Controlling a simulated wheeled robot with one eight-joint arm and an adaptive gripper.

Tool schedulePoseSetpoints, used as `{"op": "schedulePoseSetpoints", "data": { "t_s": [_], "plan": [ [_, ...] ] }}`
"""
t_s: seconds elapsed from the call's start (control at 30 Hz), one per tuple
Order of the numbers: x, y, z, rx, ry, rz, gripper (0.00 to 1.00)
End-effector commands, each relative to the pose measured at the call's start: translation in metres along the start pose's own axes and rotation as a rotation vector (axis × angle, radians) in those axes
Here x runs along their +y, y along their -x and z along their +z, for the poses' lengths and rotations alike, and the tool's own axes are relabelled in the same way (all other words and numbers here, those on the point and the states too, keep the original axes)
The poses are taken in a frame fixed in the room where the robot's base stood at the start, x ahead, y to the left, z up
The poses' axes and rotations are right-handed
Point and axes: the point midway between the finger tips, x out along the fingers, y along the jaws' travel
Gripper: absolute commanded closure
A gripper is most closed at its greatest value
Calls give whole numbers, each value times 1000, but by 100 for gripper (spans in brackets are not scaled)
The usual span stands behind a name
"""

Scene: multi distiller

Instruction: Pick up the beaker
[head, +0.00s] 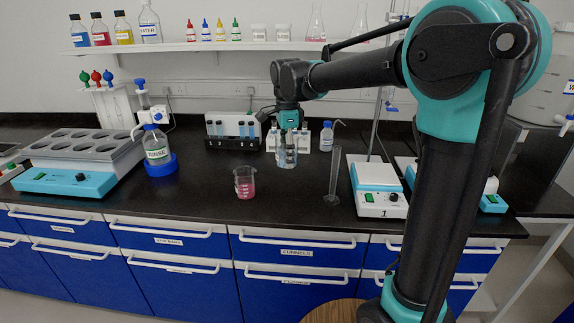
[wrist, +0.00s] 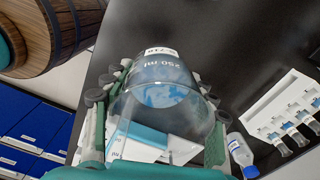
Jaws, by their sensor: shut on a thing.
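A clear glass beaker marked 250 ml (wrist: 165,70) is between the fingers of my gripper (wrist: 153,98), one finger on each side of it in the wrist view. In the head view the same beaker (head: 287,158) hangs under my gripper (head: 287,143), in front of the back of the bench. My gripper is shut on it. A second beaker (head: 244,188), with pink liquid, stands upright on the black bench, lower left of my gripper.
A tall glass cylinder (head: 333,180) and a white-and-blue hot plate (head: 380,203) stand to the right. Racks (head: 232,143) line the back. The front middle of the black bench (head: 205,205) is clear.

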Motion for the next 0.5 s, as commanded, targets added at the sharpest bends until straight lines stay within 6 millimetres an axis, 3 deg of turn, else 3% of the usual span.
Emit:
{"op": "schedulePoseSetpoints", "data": {
  "t_s": [0.5],
  "plan": [
    [0, 48, 0, 0, 0, 0, 79]
  ]
}}
